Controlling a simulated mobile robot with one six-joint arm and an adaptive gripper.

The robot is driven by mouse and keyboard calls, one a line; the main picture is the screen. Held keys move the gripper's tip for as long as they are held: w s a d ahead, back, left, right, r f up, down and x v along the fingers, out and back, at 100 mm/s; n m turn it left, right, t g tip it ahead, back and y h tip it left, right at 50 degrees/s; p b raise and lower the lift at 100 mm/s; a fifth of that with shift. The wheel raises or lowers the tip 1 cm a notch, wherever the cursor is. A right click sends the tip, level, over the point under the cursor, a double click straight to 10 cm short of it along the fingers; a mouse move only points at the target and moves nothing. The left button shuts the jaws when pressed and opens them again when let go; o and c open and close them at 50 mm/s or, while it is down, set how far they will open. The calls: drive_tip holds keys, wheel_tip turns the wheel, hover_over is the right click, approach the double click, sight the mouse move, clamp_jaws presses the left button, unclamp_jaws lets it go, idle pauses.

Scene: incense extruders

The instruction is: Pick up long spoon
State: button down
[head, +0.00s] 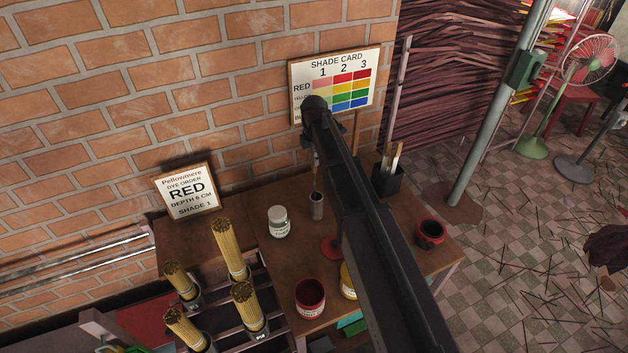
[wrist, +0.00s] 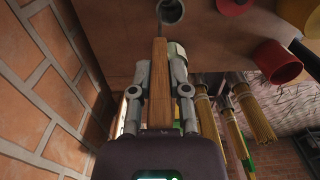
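The long spoon has a wooden handle (wrist: 159,82) and a thin metal shaft. In the wrist view the shaft runs up to a small grey metal cup (wrist: 172,11); the spoon's bowl end is hidden. The cup also stands on the brown table in the head view (head: 317,207). My gripper (wrist: 160,74) has one finger on each side of the handle, and both pads appear to press on it. In the head view my gripper (head: 313,158) is above the cup, partly hidden by my arm.
A white-lidded jar (head: 279,222), a red pot (head: 310,298) and a dark red-rimmed pot (head: 430,234) stand on the table. A black holder (head: 387,181) with sticks is at right. Bundles of incense sticks (head: 229,250) stand at front left. A brick wall (head: 110,110) is close behind.

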drive_tip(key=shift+r, duration=0.15)
idle(0.3)
drive_tip(key=shift+s+r+p, duration=0.2)
drive_tip(key=shift+r+p, duration=0.1)
drive_tip(key=shift+p, duration=0.2)
wheel_tip(320, 180, up, 10)
drive_tip(key=p, duration=1)
drive_tip(key=shift+r, duration=0.15)
drive_tip(key=s+d, duration=0.4)
drive_tip(key=s, duration=0.5)
drive_tip(key=s+d, duration=0.3)
drive_tip(key=s, duration=0.6)
drive_tip(key=shift+d+r, duration=0.15)
drive_tip(key=shift+d, duration=0.2)
drive_tip(key=shift+p, duration=0.35)
